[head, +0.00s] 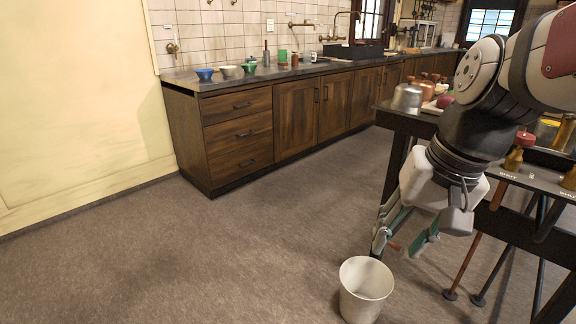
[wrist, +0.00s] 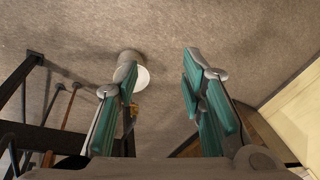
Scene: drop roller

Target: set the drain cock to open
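My gripper (head: 403,243) hangs beside the dark stand, above and behind the white bucket. A small orange-brown piece (wrist: 133,114) shows beside the left finger in the wrist view, partly hidden. A brass fitting with a red top (head: 517,150) stands on the stand near small labels I cannot read.
The white bucket (head: 366,290) stands on the floor below my gripper; the bucket also shows in the wrist view (wrist: 141,78). The dark stand (head: 400,121) carries a metal pot (head: 407,97) and several bottles. Wooden cabinets (head: 295,113) line the wall. Floor to the left is clear.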

